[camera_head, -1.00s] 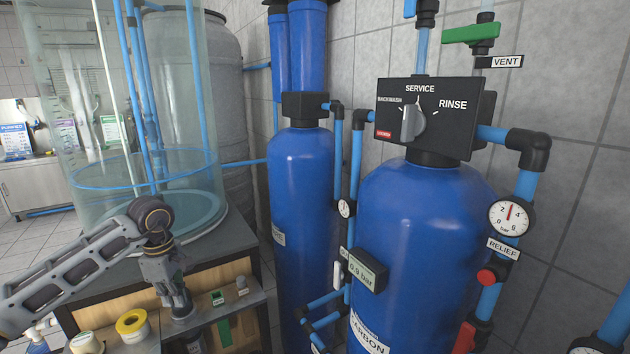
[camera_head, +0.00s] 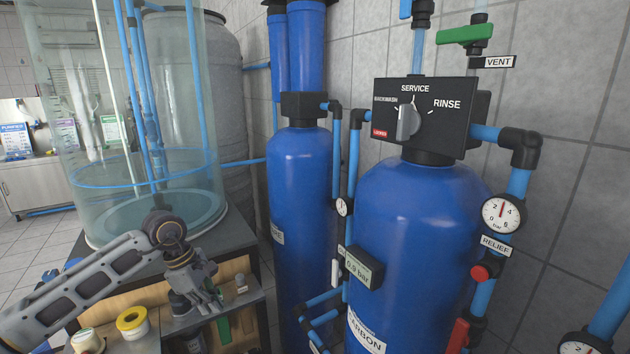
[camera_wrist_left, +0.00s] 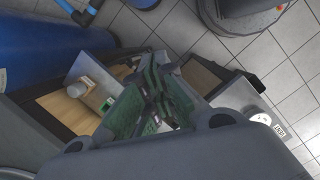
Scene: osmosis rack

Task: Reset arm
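My left arm comes in from the lower left in the head view. My left gripper (camera_head: 208,294) hangs over the low wooden-fronted bench, left of the blue tanks and touching none of them. In the wrist view the green-tinted fingers (camera_wrist_left: 155,92) lie close together and overlap in the picture, so the gap between them is unclear. I see nothing clearly held. My right arm and right gripper are not in view.
A large blue carbon tank (camera_head: 415,230) carries a black valve head (camera_head: 440,135) with its knob near SERVICE. A slimmer blue tank (camera_head: 300,190) stands beside it. A yellow roll (camera_head: 132,320) lies on the bench. A clear cylinder (camera_head: 80,160) stands behind my arm.

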